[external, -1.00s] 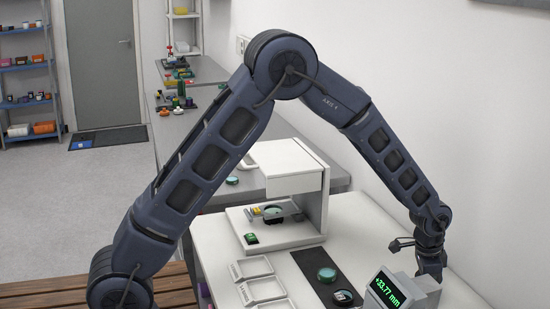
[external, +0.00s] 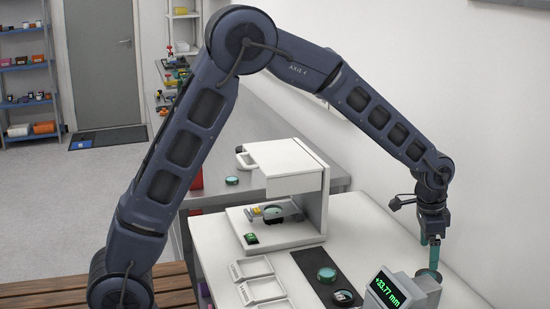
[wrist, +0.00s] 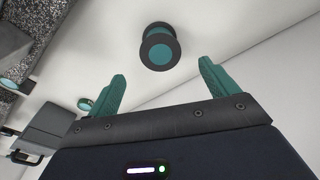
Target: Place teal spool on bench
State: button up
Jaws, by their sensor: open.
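The teal spool (wrist: 160,48) has dark round flanges and a teal hub. In the wrist view it appears to stand upright on the white bench (wrist: 205,22), beyond my fingertips and apart from them. In the external view a dark rim of what seems to be the spool (external: 428,276) shows just above the display box, which hides the rest. My gripper (wrist: 162,72) has teal fingers, spread open with nothing between them. In the external view my gripper (external: 434,262) points down above that spot.
The display box (external: 400,291) reads +33.77 mm and stands close in front of my gripper. A black mat (external: 313,262) with teal-topped round pieces lies to its left. White trays (external: 257,268) and the white instrument (external: 290,165) stand farther left. A wall rises behind the bench.

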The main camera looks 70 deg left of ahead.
jog(key=shift+r, duration=0.35)
jog(key=s+a+r+n+t, duration=0.1)
jog(key=s+a+r, duration=0.1)
jog(key=s+r, duration=0.8)
jog(key=s+a+r+n+t, duration=0.1)
jog(key=s+a+r, duration=0.1)
jog(key=s+r, duration=0.8)
jog(key=s+a+f+n, duration=0.1)
jog(key=s, duration=1.2)
jog(key=s+a+n+t, duration=0.1)
jog(key=s, duration=1.2)
jog(key=shift+a+f+n+y, duration=0.25)
jog(key=shift+f+n+y, duration=0.05)
jog(key=shift+f+n, duration=0.1)
